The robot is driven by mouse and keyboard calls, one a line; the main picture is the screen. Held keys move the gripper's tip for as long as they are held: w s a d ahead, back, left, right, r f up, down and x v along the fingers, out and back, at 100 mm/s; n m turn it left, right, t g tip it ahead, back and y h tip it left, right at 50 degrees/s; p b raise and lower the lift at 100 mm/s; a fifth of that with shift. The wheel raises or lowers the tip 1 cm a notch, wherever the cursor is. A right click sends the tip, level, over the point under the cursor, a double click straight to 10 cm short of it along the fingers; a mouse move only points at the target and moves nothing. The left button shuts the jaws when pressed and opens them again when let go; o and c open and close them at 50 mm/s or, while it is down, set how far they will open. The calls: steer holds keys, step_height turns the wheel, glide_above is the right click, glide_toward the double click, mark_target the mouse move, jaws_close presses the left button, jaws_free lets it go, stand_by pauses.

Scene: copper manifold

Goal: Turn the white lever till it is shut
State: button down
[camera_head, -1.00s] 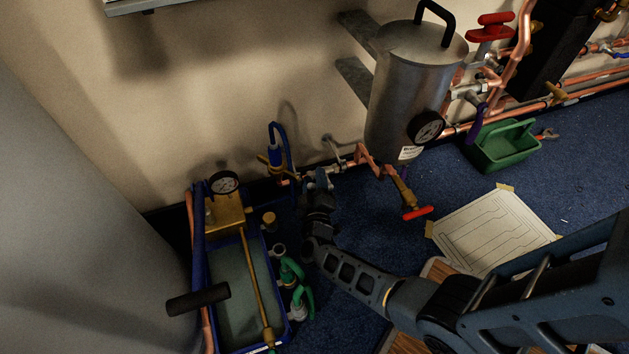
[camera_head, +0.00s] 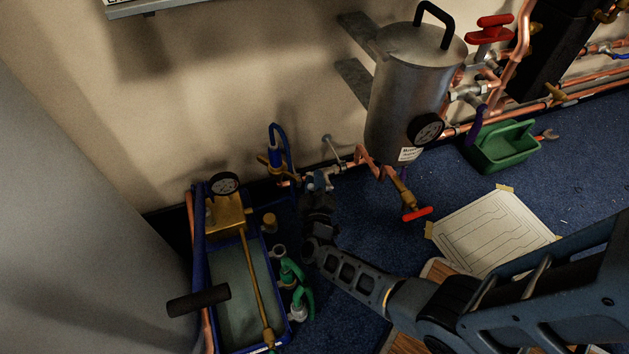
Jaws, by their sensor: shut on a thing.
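My gripper (camera_head: 319,183) is at the low copper pipe run along the foot of the wall, between the blue-handled brass fitting (camera_head: 275,158) and the copper bends under the steel tank. Its jaws are shut at a small valve there. A thin pale grey piece (camera_head: 328,143) stands up from the pipe just behind the gripper, apart from the jaws.
The steel tank (camera_head: 408,95) with a gauge hangs to the right, with a red-handled brass valve (camera_head: 409,200) below it. A blue-rimmed tray (camera_head: 284,300) with a pump and green-handled fittings lies left of my arm. A green caddy (camera_head: 502,150) and taped drawing (camera_head: 495,230) lie right.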

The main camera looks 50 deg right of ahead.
steer(key=d+m+y+p, duration=0.1)
steer(key=m+p, duration=0.1)
steer(key=s+d+r+m+y+p, duration=0.1)
steer(key=m+p, duration=0.1)
steer(key=m, duration=0.1)
steer(key=s+d+m+p, duration=0.1)
steer(key=m+p, duration=0.1)
steer(key=shift+s+d+r+g+y, duration=0.2)
steer(key=shift+r+g+y, duration=0.1)
steer(key=shift+r+y, duration=0.1)
steer(key=shift+s+d+f+m, duration=0.1)
steer(key=shift+s+d+m, duration=0.2)
steer(key=shift+m, duration=0.6)
steer(key=shift+d, duration=0.1)
steer(key=c, duration=1)
jaws_free()
steer(key=shift+c, duration=0.2)
steer(key=p+v, duration=0.4)
steer(key=v, duration=0.3)
steer(key=shift+s+r+p, duration=0.2)
steer(key=shift+s+p, duration=0.1)
